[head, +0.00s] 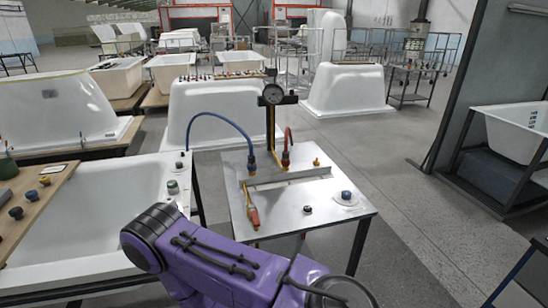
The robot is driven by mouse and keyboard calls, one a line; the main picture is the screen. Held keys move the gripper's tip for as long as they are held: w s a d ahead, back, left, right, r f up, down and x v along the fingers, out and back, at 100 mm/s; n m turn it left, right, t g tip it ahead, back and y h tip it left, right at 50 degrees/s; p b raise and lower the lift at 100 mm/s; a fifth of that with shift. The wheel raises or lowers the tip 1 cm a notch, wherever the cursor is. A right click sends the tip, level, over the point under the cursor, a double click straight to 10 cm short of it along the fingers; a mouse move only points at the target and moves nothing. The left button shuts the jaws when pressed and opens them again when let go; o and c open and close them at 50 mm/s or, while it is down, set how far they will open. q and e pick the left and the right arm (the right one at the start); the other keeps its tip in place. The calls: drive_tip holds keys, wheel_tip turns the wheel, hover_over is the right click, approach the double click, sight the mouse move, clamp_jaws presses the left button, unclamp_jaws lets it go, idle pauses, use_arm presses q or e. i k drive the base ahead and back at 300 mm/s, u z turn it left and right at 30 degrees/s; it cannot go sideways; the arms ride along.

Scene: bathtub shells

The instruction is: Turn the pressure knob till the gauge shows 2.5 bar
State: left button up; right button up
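A blue knob (346,195) sits on a pale disc near the table's right edge. A small dark knob (307,209) is to its left. I cannot tell which of them is the pressure knob. A purple arm of mine crosses the bottom middle in front of the table; neither of my grippers is in view.
A blue hose (222,120) and a red hose (288,137) rise from the table's back fittings. A red-and-yellow tool (252,208) lies on the left of the top. A white tub (120,210) is close on the left.

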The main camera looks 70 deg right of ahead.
sight(347, 194)
drive_tip(key=u, duration=0.4)
drive_tip(key=k, duration=1.15)
drive_tip(key=z, duration=1.65)
drive_tip(key=i, duration=0.45)
drive_tip(key=z, duration=0.05)
